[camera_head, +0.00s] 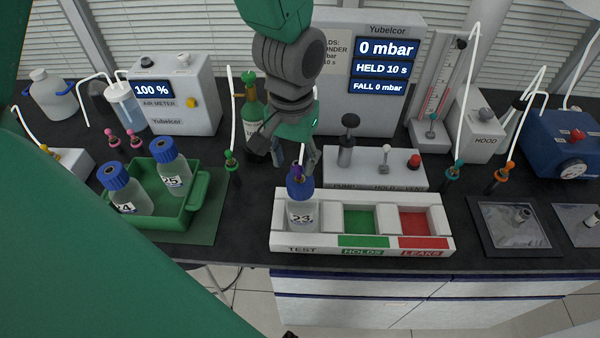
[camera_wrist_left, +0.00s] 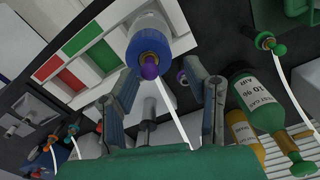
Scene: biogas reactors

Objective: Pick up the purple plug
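The purple plug (camera_head: 297,171) sits on the blue cap of bottle 23 (camera_head: 302,214), which stands upright in the TEST slot of the white rack. In the left wrist view the purple plug (camera_wrist_left: 149,69) shows end-on over the blue cap, with a white tube nearby. My left gripper (camera_head: 289,158) is just above and behind the bottle, pointing down. In the wrist view its fingers (camera_wrist_left: 161,72) are spread apart, with the plug near the gap between them and nothing visibly gripped. Whether a finger touches the plug cannot be told. My right gripper is not in view.
The white rack (camera_head: 362,250) has green HOLDS and red LEAKS slots, both empty. A green tray (camera_head: 157,222) at left holds bottles 24 and 25. Several tubed plugs stand around.

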